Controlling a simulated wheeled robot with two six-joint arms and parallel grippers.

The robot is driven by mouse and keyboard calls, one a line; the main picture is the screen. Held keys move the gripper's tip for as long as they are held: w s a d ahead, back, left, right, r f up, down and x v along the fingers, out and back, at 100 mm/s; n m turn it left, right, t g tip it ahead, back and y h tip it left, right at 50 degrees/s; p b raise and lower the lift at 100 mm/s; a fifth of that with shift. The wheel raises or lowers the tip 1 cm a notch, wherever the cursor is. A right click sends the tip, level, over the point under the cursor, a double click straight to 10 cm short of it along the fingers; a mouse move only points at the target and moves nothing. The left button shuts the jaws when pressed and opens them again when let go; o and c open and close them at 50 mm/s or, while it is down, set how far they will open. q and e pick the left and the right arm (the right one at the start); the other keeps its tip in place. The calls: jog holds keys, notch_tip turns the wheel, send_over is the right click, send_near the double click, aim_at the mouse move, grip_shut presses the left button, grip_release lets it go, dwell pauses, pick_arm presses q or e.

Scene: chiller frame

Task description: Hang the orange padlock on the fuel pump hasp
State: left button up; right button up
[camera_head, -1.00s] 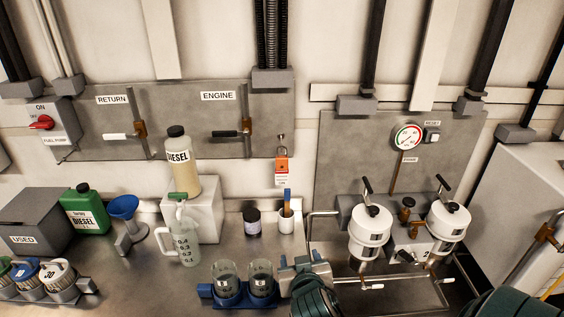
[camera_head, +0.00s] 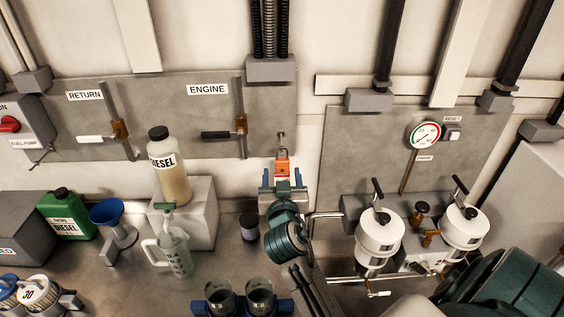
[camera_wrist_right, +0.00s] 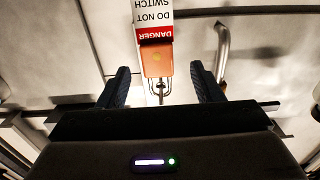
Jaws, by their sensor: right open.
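The orange padlock (camera_head: 282,166) hangs on a peg on the wall, right of the ENGINE panel. In the right wrist view the padlock (camera_wrist_right: 157,62) shows between my open fingers, with a red and white DANGER tag (camera_wrist_right: 153,22) over it. My right gripper (camera_head: 283,180) is open just in front of the padlock and hides the tag in the head view. I see no contact between fingers and padlock. The fuel pump switch box (camera_head: 14,124), with its red knob, is cut off at the left edge; its hasp (camera_head: 42,155) is at its lower right. My left gripper is not in view.
A diesel bottle (camera_head: 169,168) stands on a white block, with a jug (camera_head: 173,254), a blue funnel (camera_head: 112,212) and a green canister (camera_head: 66,214) nearby. Two white filters (camera_head: 378,238) and pipes stand right of my right arm. Glass jars (camera_head: 240,297) stand in front.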

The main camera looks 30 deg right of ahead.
aim_at(282, 159)
jog(key=shift+w+d, duration=0.35)
jog(key=shift+w, duration=0.1)
jog(key=shift+w+d, duration=0.2)
jog(key=shift+w, duration=0.1)
jog(key=p+x, duration=0.3)
jog(key=x, duration=0.1)
jog(key=shift+w+d+r, duration=0.15)
jog(key=shift+w+d, duration=0.25)
jog(key=shift+w, duration=0.05)
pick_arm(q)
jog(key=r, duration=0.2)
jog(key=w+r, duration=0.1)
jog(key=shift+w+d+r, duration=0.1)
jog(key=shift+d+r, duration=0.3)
pick_arm(e)
jog(key=shift+c, duration=0.9)
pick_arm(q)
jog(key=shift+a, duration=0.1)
pick_arm(e)
jog(key=c, duration=1)
pick_arm(q)
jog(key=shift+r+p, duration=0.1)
jog(key=shift+p, duration=0.2)
